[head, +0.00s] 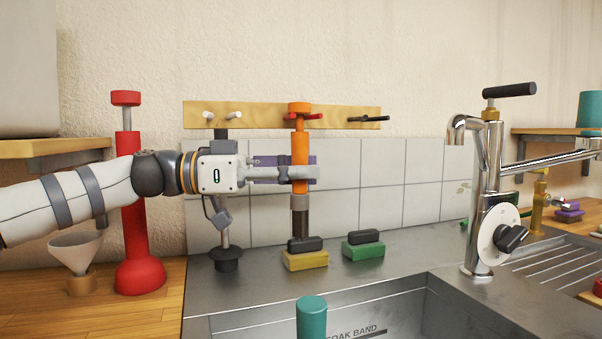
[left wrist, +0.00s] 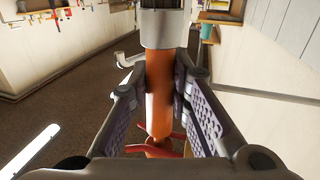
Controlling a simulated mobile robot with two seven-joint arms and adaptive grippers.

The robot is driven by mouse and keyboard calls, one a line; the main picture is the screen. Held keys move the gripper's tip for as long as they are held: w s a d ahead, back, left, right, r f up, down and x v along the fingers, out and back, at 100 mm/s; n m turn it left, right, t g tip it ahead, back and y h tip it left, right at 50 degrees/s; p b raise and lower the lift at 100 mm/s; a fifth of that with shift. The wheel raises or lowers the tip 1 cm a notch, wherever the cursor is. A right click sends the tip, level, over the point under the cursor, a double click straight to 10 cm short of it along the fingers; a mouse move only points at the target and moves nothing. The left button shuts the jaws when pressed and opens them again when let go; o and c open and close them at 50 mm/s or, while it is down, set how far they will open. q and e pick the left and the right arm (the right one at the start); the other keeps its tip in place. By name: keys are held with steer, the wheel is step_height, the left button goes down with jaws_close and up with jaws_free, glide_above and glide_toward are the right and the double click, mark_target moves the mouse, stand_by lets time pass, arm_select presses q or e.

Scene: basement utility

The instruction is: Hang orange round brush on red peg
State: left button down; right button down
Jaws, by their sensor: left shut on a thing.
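The orange round brush (head: 299,146) hangs upright, orange handle up and grey-brown lower end (head: 300,222) down, above the counter. My left gripper (head: 300,173) is shut on the handle from the left. The left wrist view shows the orange handle (left wrist: 159,95) between the finger pads (left wrist: 180,105). The red peg (head: 311,116) sticks out of the wooden rail (head: 270,113) at the brush's top end; it also shows in the left wrist view (left wrist: 174,150). I cannot tell whether the peg bears the brush. My right gripper is not in view.
A black-ended tool (head: 226,258) hangs left of the brush, partly hidden. White pegs (head: 234,115) and a black peg (head: 370,119) flank the red one. Yellow (head: 304,261) and green (head: 363,250) blocks sit below. A red plunger (head: 139,275), teal cylinder (head: 311,317) and faucet (head: 487,225) stand around.

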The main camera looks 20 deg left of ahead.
arm_select(q)
steer(key=shift+w+a, duration=0.25)
steer(key=shift+w, duration=0.15)
steer(key=c, duration=1.4)
jaws_free()
steer(key=v, duration=0.7)
steer(key=shift+a, duration=0.25)
